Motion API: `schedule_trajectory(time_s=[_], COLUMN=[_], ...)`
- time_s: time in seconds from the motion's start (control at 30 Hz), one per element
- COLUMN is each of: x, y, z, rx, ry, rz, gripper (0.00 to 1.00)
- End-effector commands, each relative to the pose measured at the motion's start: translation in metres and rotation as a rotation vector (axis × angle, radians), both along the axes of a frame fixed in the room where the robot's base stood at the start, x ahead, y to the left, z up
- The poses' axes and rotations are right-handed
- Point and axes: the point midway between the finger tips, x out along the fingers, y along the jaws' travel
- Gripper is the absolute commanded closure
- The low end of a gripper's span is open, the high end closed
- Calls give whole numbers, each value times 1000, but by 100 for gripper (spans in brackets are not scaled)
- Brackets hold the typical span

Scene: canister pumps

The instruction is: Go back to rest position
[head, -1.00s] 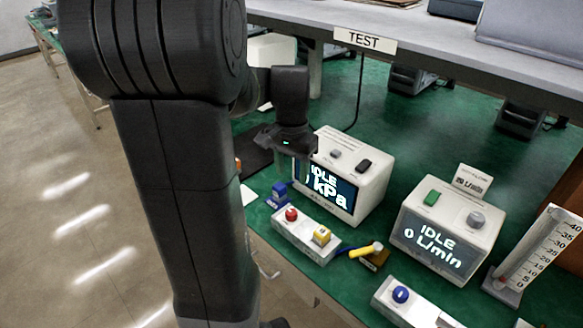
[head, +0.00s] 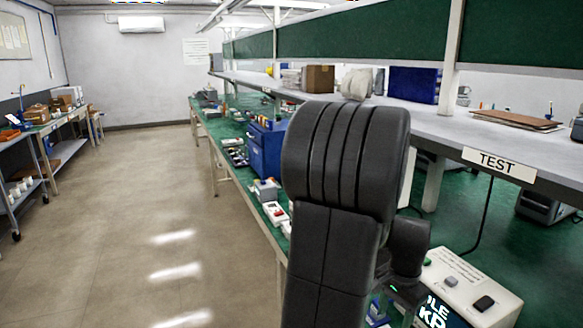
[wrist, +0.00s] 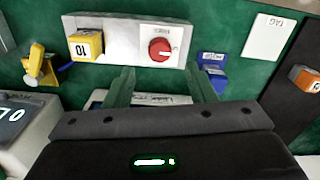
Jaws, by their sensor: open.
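My gripper (wrist: 161,88) is open in the wrist view, with its two green-tinted fingers apart and nothing between them. It points at a white panel (wrist: 122,42) on the green bench, which carries a red knob (wrist: 160,48) and a yellow block (wrist: 86,45). In the head view my own arm stands in the middle and hides most of the gripper.
A yellow lever (wrist: 38,66), a blue block (wrist: 212,72) and a white tag (wrist: 268,37) lie around the panel. In the head view are a display box (head: 468,290), a blue bin (head: 266,150), an overhead shelf (head: 440,125) and clear floor (head: 130,210) left.

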Motion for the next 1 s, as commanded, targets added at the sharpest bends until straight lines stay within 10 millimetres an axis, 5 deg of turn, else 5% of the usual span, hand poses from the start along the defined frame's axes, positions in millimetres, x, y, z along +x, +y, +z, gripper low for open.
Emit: schedule_trajectory(time_s=[0.2, 0.4, 1.0], x=[-1, -1, 0], y=[1, 0, 0], z=[-41, -61, -55], rx=[2, 2, -1], ry=[4, 2, -2], rz=[0, 0, 0], gripper=[50, 50, 50])
